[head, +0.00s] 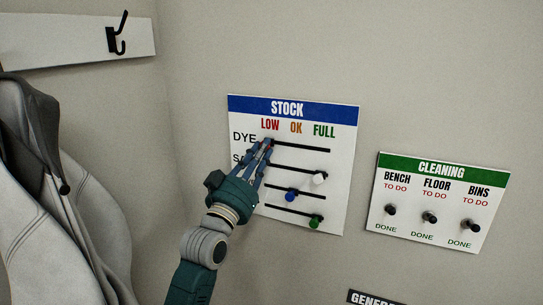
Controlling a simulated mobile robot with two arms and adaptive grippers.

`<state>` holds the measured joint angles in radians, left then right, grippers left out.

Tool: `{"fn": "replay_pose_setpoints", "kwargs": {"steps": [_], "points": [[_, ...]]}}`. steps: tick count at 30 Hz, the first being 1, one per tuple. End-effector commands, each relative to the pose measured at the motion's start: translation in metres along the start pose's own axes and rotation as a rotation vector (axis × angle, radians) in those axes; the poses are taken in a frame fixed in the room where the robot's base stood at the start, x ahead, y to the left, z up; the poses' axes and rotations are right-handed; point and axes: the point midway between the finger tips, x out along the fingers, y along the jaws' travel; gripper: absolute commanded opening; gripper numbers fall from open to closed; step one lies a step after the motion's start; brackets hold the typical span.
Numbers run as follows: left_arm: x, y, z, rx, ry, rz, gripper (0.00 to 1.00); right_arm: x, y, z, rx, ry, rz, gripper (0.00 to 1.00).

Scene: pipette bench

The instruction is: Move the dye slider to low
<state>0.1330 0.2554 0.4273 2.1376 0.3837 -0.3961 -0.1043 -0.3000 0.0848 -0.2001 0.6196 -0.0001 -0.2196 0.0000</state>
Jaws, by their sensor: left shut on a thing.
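The stock board (340,180) hangs on the wall with LOW, OK and FULL headings above several horizontal slots. The DYE slot (305,147) is the top one. My left gripper (268,146) is at the left end of this slot, under the LOW heading (270,124). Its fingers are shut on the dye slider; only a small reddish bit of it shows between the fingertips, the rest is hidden. The gripper and wrist also cover the left ends of the lower slots and most of their labels. My right gripper is not in view.
Other sliders on the board are white (319,178), blue (291,196) and green (315,221), below the dye slot. A cleaning board (437,207) with black knobs hangs to the right. A grey coat (50,200) and a hook rail (60,42) are at left.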

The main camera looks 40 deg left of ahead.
Motion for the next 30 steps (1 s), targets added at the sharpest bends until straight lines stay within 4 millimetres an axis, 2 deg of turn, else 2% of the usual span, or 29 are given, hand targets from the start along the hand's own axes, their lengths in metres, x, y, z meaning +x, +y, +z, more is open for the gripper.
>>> {"fn": "replay_pose_setpoints", "kwargs": {"steps": [1,6,7,9,10,16,20,23,30], "points": [[0.001,-0.003,-0.006,0.004,0.013,-0.006,0.0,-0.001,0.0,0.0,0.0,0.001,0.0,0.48],[0.001,-0.003,-0.007,0.005,0.015,-0.006,0.0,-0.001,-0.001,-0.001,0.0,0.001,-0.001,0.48],[0.001,-0.003,-0.007,0.005,0.016,-0.006,0.23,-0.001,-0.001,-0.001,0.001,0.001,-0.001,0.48],[0.001,-0.003,-0.007,0.005,0.016,-0.007,0.37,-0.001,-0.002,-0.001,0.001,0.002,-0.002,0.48],[0.001,-0.003,-0.007,0.005,0.015,-0.007,0.38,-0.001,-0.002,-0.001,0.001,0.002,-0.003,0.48],[0.001,-0.002,-0.005,0.004,0.009,-0.005,0.38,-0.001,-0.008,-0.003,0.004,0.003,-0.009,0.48],[-0.003,-0.002,-0.003,0.003,0.007,-0.004,0.38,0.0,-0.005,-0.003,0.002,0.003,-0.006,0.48],[-0.014,-0.002,-0.002,0.004,0.005,-0.004,0.38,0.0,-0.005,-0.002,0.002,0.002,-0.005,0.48],[-0.063,-0.002,-0.001,0.005,0.003,-0.005,0.38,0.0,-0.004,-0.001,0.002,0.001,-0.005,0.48]]}}
